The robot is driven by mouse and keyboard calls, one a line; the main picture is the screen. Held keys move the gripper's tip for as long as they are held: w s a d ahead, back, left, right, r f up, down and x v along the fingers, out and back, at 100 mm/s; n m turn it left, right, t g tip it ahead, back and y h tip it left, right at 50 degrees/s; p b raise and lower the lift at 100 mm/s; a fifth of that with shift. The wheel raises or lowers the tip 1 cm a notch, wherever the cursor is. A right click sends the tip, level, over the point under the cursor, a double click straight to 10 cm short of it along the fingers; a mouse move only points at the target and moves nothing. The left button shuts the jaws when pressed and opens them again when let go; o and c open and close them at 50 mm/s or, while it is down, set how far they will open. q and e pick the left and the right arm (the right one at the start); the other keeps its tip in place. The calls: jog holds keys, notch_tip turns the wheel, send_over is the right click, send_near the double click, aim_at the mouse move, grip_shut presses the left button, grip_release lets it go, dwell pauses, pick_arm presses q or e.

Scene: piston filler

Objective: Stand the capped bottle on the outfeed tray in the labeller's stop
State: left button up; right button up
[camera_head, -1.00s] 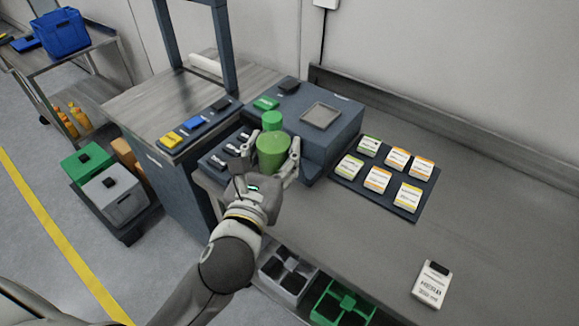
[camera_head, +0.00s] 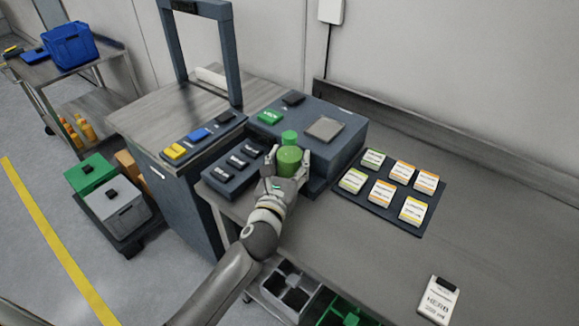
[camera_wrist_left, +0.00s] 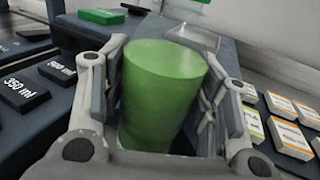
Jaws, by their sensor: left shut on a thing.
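My left gripper (camera_head: 287,164) is shut on a green cylindrical bottle (camera_head: 289,159), one finger on each side. The bottle also fills the middle of the left wrist view (camera_wrist_left: 160,95), roughly upright with a flat, lighter top. A smaller green cylinder (camera_head: 289,137) shows just beyond it in the head view; I cannot tell whether it is the bottle's cap. The held bottle is at the front of a dark blue machine (camera_head: 345,150), probably the labeller. Its stop and the bottle's base are hidden, so I cannot tell whether the base touches anything. My right gripper is out of view.
Several label packs (camera_head: 381,193) lie on a dark mat right of the machine. A black-topped white pack (camera_head: 437,300) lies farther right. A panel of black buttons (camera_head: 237,165) stands left of the gripper. The bench's right middle is clear.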

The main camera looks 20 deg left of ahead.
pick_arm(q)
jog(key=shift+f, duration=0.5)
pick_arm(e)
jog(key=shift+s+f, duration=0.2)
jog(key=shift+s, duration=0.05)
pick_arm(q)
jog(key=shift+f, duration=0.1)
jog(key=o, duration=1.3)
jog(key=shift+f, duration=0.1)
jog(key=shift+o, duration=0.2)
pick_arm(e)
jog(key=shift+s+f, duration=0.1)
